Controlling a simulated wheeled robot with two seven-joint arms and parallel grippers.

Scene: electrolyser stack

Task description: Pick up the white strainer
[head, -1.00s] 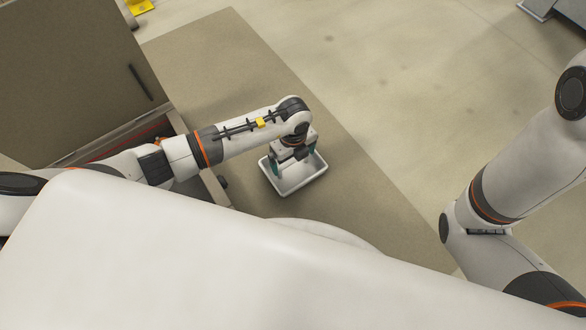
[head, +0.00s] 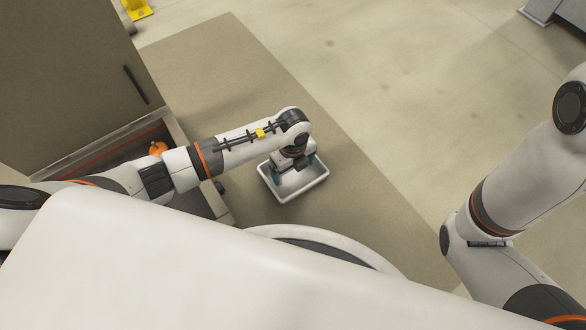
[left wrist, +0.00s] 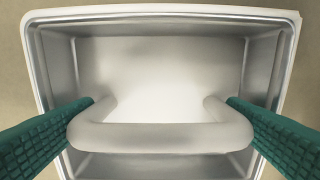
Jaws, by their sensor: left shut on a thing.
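The white strainer (head: 308,191) is a rectangular, tray-like vessel with a white rim, in the middle of the head view above or on the brown mat. In the left wrist view its pale loop handle (left wrist: 160,138) crosses the picture, with the grey inner walls and pale bottom behind it. My left gripper (head: 293,169) reaches down over it, and its green fingers are shut on the handle from both sides, as the left wrist view (left wrist: 160,106) shows. I cannot tell whether the strainer is clear of the floor. My right gripper is out of view.
An open cabinet (head: 70,75) with an orange item (head: 158,148) inside stands at the left, close to my left arm. The brown mat (head: 215,65) and the pale floor (head: 400,85) are clear. A yellow object (head: 137,9) is at the top left.

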